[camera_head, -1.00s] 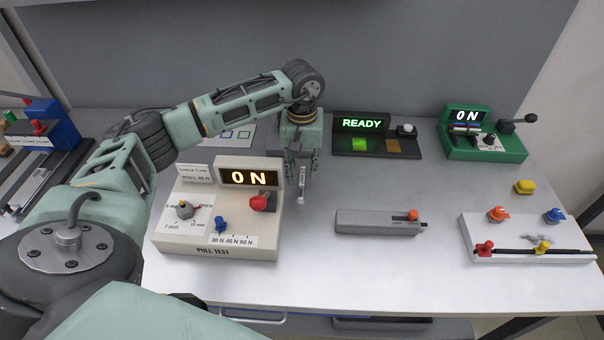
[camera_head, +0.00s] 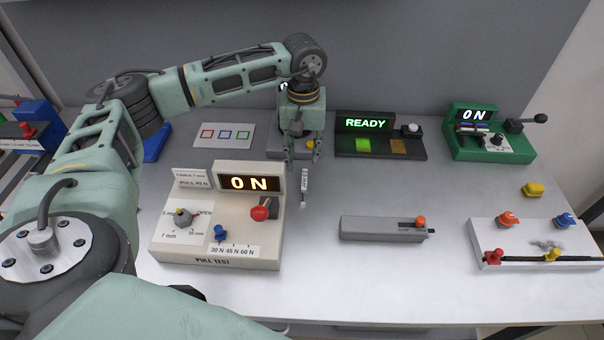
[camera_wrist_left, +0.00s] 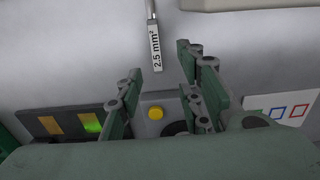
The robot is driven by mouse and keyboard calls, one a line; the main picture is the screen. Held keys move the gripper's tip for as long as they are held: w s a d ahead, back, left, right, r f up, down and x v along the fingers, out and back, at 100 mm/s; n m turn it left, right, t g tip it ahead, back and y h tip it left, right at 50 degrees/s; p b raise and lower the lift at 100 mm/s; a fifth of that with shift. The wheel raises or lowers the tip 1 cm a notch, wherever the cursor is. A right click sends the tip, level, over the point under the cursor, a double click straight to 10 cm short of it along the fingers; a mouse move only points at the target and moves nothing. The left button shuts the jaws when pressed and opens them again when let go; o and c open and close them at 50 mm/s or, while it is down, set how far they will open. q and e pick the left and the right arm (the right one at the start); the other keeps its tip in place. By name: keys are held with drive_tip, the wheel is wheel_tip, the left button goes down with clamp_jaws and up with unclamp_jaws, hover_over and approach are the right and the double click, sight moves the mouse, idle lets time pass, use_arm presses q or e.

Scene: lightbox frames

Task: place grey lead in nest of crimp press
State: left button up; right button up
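A small grey lead (camera_head: 304,188) lies on the white table to the right of the pull test box. In the left wrist view its tag (camera_wrist_left: 156,52) reads 2.5 mm². My left gripper (camera_head: 303,158) points down just behind the lead. In the wrist view its fingers (camera_wrist_left: 155,62) are apart with nothing held between them; the tag shows in the gap. A green machine (camera_head: 489,135) with a lit ON display and black lever stands at the back right; it may be the crimp press. My right gripper is not in view.
The pull test box (camera_head: 218,252) stands left of the lead. Behind it are a grey block with a yellow button (camera_wrist_left: 156,113), a READY panel (camera_head: 380,142) and a card with coloured squares (camera_head: 225,136). A grey bar (camera_head: 380,230) and white fixture (camera_head: 535,258) lie right. Table between is clear.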

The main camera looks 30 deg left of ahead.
sight(305, 178)
use_arm(q)
drive_tip(key=shift+s+d+f, duration=0.15)
drive_tip(key=shift+f, duration=0.35)
drive_tip(key=shift+s+d+f, duration=0.2)
drive_tip(key=shift+f, duration=0.05)
wheel_tip(305, 178, down, 5)
drive_tip(key=shift+d+r+p, duration=0.15)
drive_tip(key=shift+p, duration=1)
drive_tip(key=shift+f, duration=0.2)
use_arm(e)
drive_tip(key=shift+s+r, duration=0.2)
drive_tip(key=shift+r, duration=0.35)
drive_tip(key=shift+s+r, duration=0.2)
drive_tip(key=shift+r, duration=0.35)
use_arm(q)
drive_tip(key=shift+c, duration=0.4)
clamp_jaws()
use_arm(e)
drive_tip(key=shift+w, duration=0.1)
